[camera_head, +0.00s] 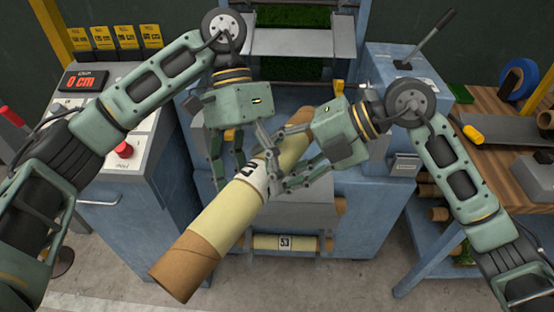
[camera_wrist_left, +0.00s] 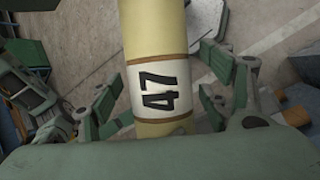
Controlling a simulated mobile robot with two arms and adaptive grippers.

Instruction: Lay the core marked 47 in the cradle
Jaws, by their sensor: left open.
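The core marked 47 (camera_head: 215,217) is a long yellow tube with a brown end, lying diagonally in front of the blue machine, lower end toward me. I cannot make out which part is the cradle.
A core marked 53 (camera_head: 284,243) lies low on the machine's front. A control box (camera_head: 105,150) with a red button (camera_head: 123,149) and a 0 cm display stands at left. A wooden bench (camera_head: 500,120) holds tools at right. Grey floor (camera_head: 330,285) is clear in front.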

